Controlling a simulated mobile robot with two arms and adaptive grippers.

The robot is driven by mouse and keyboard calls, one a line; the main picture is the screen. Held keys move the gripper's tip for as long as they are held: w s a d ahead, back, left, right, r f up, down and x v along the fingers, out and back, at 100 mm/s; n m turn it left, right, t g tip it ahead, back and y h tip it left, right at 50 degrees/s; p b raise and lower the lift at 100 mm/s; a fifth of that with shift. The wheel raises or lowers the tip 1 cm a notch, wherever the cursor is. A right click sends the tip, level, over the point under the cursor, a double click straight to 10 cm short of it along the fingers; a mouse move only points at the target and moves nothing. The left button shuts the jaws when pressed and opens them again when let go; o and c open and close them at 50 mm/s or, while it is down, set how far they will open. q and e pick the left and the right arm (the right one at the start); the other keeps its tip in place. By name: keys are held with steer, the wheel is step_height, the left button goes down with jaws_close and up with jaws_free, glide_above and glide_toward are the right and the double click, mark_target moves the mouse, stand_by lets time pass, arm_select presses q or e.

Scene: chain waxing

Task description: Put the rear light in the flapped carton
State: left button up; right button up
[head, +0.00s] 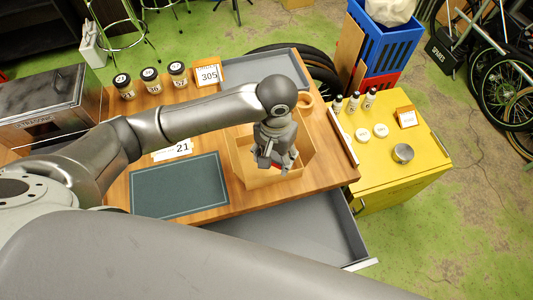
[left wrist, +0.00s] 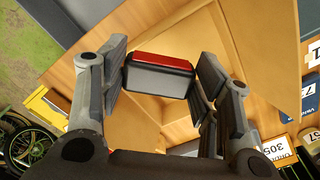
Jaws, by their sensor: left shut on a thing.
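The rear light (left wrist: 160,75) is a dark grey block with a red face, held between the two fingers of my left gripper (left wrist: 160,80) in the left wrist view. In the head view my left gripper (head: 277,160) hangs over the flapped carton (head: 246,172), and a bit of red shows at its fingertips. The carton is open-topped brown cardboard on the wooden table; its flap also shows in the left wrist view (left wrist: 262,45). Whether the light is below the carton's rim I cannot tell. My right gripper is out of view.
A dark green mat (head: 180,187) lies left of the carton, with a card marked 21 (head: 172,149) behind it. A grey tray (head: 265,72) and several jars stand at the back. An open drawer (head: 300,235) juts out in front. A yellow cabinet (head: 400,175) stands to the right.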

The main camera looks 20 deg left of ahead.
arm_select(q)
steer(key=w+a+f, duration=0.1)
steer(key=w+f, duration=0.1)
steer(key=f, duration=0.1)
steer(key=w+a+f, duration=0.1)
steer(key=shift+w+a+f, duration=0.1)
steer(key=shift+a+f, duration=0.2)
steer(key=shift+w+a+f, duration=0.2)
steer(key=shift+w+f, duration=0.1)
steer(key=shift+f, duration=0.15)
steer(key=f, duration=0.3)
steer(key=shift+w+a+p, duration=0.15)
steer(key=shift+a+p, duration=0.05)
steer(key=shift+p, duration=0.1)
steer(key=shift+f, duration=0.35)
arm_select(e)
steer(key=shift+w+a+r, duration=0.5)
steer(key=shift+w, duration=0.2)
arm_select(q)
steer(key=shift+f, duration=0.1)
steer(key=o, duration=1)
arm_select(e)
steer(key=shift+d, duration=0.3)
